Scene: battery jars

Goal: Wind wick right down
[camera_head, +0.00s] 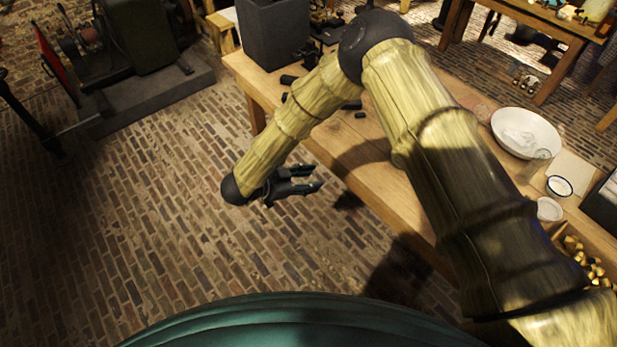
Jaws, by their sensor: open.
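My gripper (314,178) is open and empty. Its two dark fingers point right, toward the near long edge of the wooden workbench (385,192), and look apart from it. I cannot make out a wick, a lamp or a winding knob in this view. My arm crosses the bench and hides part of its top.
A dark grey box (273,32) stands at the bench's far left end, with small dark pieces near it. A white basin (526,132), a small bowl (558,186) and brass pieces (582,258) are on the right.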

